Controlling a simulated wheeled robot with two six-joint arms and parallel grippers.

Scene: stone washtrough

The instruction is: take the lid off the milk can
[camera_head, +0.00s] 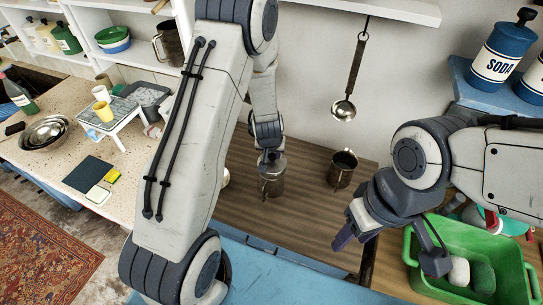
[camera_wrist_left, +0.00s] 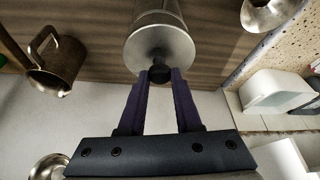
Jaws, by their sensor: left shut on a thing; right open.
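The milk can (camera_head: 272,187) is a grey metal can standing on the brown wooden top, partly covered by my left wrist in the head view. Its round lid (camera_wrist_left: 140,47) with a dark knob (camera_wrist_left: 160,74) faces the left wrist camera. My left gripper (camera_wrist_left: 161,72) has its purple fingers shut on the knob; in the head view it (camera_head: 269,158) is right above the can. The lid appears to sit on the can body (camera_wrist_left: 158,8); I cannot tell if there is a gap. My right gripper (camera_head: 392,250) is open and empty, over the wood's right end.
A metal mug (camera_head: 342,169) stands right of the can, and a ladle (camera_head: 344,108) hangs on the wall. A green tub (camera_head: 420,280) sits below my right arm. A small white rack (camera_head: 112,118) and metal bowls (camera_head: 44,132) are on the left counter.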

